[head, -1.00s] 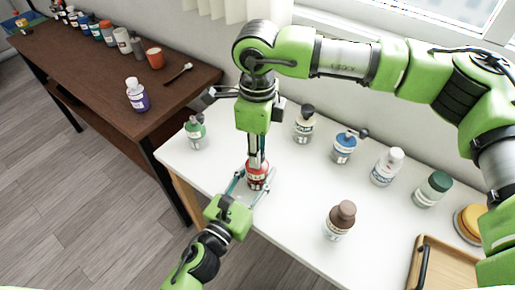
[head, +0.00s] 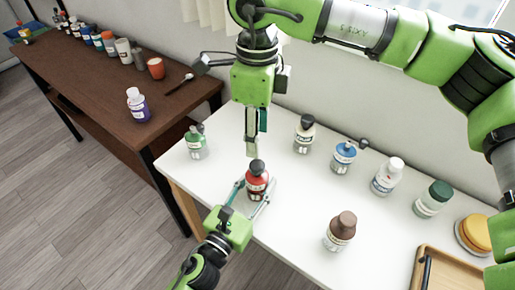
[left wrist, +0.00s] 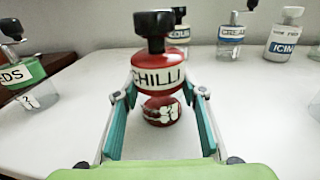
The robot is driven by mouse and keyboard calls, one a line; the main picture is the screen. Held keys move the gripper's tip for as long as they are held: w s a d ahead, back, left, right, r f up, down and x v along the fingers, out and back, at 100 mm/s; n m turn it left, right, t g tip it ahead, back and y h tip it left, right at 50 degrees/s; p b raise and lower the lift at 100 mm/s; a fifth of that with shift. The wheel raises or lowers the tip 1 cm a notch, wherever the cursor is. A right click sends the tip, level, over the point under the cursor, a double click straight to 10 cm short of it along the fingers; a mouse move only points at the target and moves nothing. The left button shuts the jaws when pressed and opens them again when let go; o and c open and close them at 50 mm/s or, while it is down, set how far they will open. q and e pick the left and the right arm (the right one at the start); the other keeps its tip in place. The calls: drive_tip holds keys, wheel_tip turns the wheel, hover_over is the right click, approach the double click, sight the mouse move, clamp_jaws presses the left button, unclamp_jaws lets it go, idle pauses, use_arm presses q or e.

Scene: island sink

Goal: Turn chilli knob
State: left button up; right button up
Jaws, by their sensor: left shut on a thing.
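The red chilli bottle (head: 257,187) stands upright near the front left of the white table. Its label reads CHILLI in the left wrist view (left wrist: 158,77). Its black knob (left wrist: 160,28) is on top; it also shows in the head view (head: 257,166). My left gripper (head: 254,192) reaches in from the bottom left and is shut on the chilli bottle, with a finger on each side of its body. My right gripper (head: 254,148) points down from above, just over and behind the knob and apart from it. Its fingers appear edge-on, so their opening is unclear.
A green-topped bottle (head: 196,143) stands to the left. Cream-and-black (head: 304,134), blue (head: 344,157), white-capped (head: 387,177), dark-green-capped (head: 433,199) and brown (head: 340,232) bottles stand to the right. A wooden tray (head: 447,277) lies at the front right.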

sight(257, 164)
drive_tip(key=shift+r, duration=1.55)
wheel_tip(257, 164, down, 12)
drive_tip(key=n, duration=0.7)
drive_tip(key=c, duration=1.1)
